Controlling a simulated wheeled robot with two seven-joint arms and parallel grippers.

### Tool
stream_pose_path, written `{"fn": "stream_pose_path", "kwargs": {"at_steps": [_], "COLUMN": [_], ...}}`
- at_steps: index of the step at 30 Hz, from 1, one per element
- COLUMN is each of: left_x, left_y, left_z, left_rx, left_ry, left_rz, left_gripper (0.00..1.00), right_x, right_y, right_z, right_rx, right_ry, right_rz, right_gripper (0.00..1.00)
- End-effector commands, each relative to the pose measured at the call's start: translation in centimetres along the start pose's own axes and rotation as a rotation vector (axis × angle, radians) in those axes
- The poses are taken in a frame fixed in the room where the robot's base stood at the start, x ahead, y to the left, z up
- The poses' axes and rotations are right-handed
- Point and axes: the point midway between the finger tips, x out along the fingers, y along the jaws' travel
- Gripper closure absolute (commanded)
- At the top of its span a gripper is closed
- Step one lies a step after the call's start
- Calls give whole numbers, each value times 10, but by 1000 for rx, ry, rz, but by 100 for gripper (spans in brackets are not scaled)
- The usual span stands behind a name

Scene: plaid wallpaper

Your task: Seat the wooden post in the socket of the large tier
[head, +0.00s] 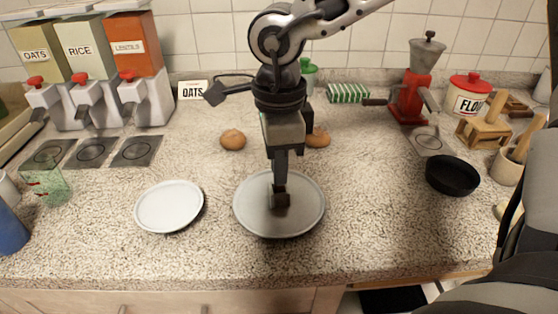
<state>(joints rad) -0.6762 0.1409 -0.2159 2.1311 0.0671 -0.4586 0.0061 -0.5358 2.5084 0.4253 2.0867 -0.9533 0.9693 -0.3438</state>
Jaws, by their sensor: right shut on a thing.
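The large tier (308,220) is a round grey plate lying flat on the speckled counter near the middle. My right gripper (280,196) comes down from above and its fingertips are over the middle of this plate. It is shut on the wooden post, of which at most a small dark brown part shows between the fingers. The fingers hide the plate's centre, so I cannot see the socket or tell whether the post touches it. My left gripper is not in view.
A smaller pale plate (169,206) lies left of the large tier. Two brown rolls, one of them a bun (233,139), sit behind. A black pan (452,175) and a red grinder (414,97) stand at right. Dispensers (147,98) line the back left. The front counter is clear.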

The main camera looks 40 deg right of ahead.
Motion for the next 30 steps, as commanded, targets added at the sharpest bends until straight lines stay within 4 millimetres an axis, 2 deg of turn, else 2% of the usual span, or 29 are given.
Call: {"fn": "stream_pose_path", "kwargs": {"at_steps": [7, 8, 9, 10, 18, 22, 26, 30], "left_x": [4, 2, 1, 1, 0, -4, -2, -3], "left_y": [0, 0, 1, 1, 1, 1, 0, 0], "left_z": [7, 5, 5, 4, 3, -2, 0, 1], "left_rx": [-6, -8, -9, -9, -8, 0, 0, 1], "left_ry": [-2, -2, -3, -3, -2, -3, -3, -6], "left_rz": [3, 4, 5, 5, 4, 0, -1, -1], "left_gripper": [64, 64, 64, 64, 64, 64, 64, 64], "right_x": [5, 3, 2, 2, 2, -5, -26, -59], "right_y": [0, 0, 0, 0, 0, 0, -1, -1], "right_z": [0, 0, 0, 0, 0, 0, 1, 1], "right_rx": [0, 0, 0, 0, 0, 1, 2, 2], "right_ry": [0, 0, 0, 0, 0, -1, -4, -4], "right_rz": [-1, -1, 0, 0, 0, -1, -6, -6], "right_gripper": [100, 80, 69, 64, 64, 64, 64, 64]}}
